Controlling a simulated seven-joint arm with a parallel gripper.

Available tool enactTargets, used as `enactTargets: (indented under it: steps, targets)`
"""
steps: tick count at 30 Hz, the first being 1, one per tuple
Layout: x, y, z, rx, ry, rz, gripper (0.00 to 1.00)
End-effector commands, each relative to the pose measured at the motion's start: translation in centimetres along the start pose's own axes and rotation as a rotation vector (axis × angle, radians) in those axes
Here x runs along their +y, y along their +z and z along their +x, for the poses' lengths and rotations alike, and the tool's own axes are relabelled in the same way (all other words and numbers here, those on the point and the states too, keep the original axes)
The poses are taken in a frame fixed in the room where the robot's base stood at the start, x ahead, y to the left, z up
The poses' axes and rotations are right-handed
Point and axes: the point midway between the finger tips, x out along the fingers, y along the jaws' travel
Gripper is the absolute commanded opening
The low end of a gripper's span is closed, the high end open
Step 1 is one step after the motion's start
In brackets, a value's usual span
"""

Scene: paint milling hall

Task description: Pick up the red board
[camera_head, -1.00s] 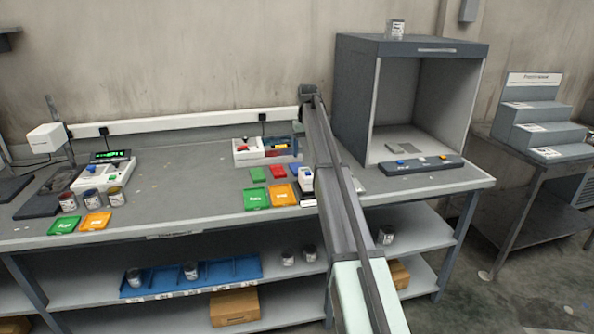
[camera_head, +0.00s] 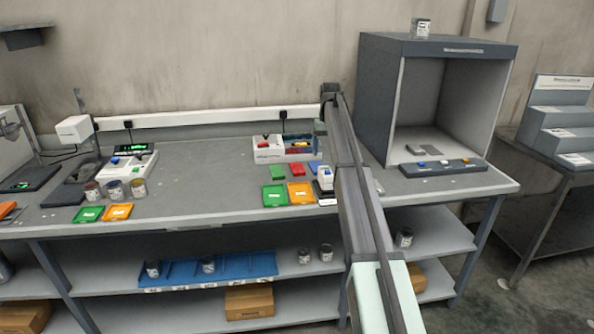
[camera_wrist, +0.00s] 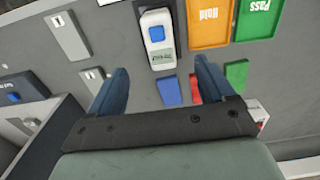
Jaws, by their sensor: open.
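The red board (camera_head: 296,169) is a small flat piece lying on the bench, between a green board (camera_head: 277,172) and a blue board (camera_head: 314,167). In the wrist view the red board (camera_wrist: 195,88) shows as a narrow strip, partly hidden by my right-hand finger. The blue board (camera_wrist: 169,90) lies between the fingers in that view, and the green board (camera_wrist: 236,74) lies right of them. My gripper (camera_wrist: 160,66) is open and empty, its fingers pointing over the bench. In the head view my arm hides most of the gripper.
A white handheld device (camera_head: 325,178) stands close to the boards, beside the orange Hold tray (camera_head: 300,193) and green Pass tray (camera_head: 274,195). A white bin box (camera_head: 268,150) stands behind. A grey booth (camera_head: 376,100) is on the right. The bench's middle left is clear.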

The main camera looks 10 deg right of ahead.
Motion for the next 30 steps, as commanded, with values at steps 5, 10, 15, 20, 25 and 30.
enactTargets:
  steps: [5,10,15,20,25,30]
  targets:
    - [0.0,0.0,0.0,0.000,0.000,0.000,0.88]
    - [-0.4,0.0,0.0,0.000,0.000,-0.004,0.88]
    - [-3.3,-1.4,0.7,-0.010,-0.001,-0.036,0.88]
    - [-6.6,-6.2,1.1,-0.025,-0.002,-0.073,0.88]
    - [-8.4,-12.0,1.3,-0.026,-0.001,-0.090,0.88]
    - [-8.2,-13.8,1.4,-0.003,0.001,-0.081,0.88]
